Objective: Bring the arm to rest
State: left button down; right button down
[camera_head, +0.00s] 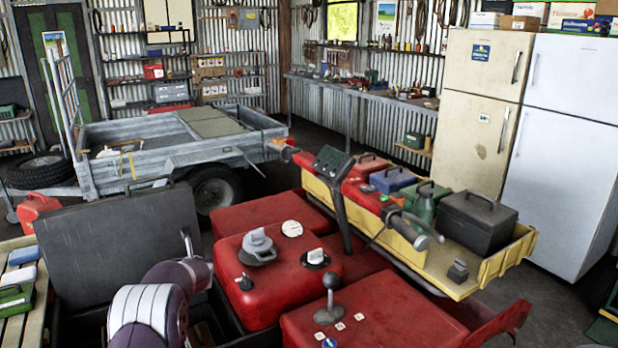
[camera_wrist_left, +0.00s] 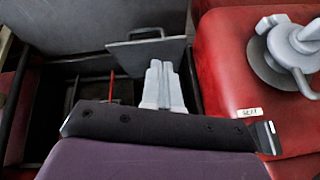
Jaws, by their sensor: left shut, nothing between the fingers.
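The fingers point toward a grey panel with a handle (camera_wrist_left: 150,55), above the dark box interior (camera_wrist_left: 70,90). Whether they touch anything is unclear. My right gripper is in neither view.
Right beside the arm is the red quad body (camera_head: 290,285) with a grey cap (camera_head: 258,245) and a lever (camera_head: 330,300). A yellow rack (camera_head: 440,275) carries cases. A trailer (camera_head: 190,150) stands behind. A slatted bench (camera_head: 15,330) is at left.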

pick_arm(q)
jog(key=s+d+f+m+g+h, duration=0.1)
jog(key=s+d+f+m+h, duration=0.2)
jog(key=s+d+m, duration=0.55)
jog(key=s+d+f+m+g+h, duration=0.2)
jog(key=s+d+f+m+h, duration=0.15)
jog(key=m, duration=0.95)
jog(key=s+d+r+m+g, duration=0.1)
jog(key=s+d+m, duration=0.2)
jog(key=s+m, duration=0.3)
jog(key=s+d+r+m+g, duration=0.2)
jog(key=s+m, duration=0.4)
jog(key=s, duration=0.7)
jog(key=s+d+r+m+g, duration=0.2)
jog(key=s+d+m, duration=0.2)
jog(key=s, duration=0.6)
jog(key=shift+s+m+p, duration=0.15)
jog(key=shift+m+p, duration=0.25)
jog(key=shift+m, duration=0.85)
jog(key=shift+f, duration=0.1)
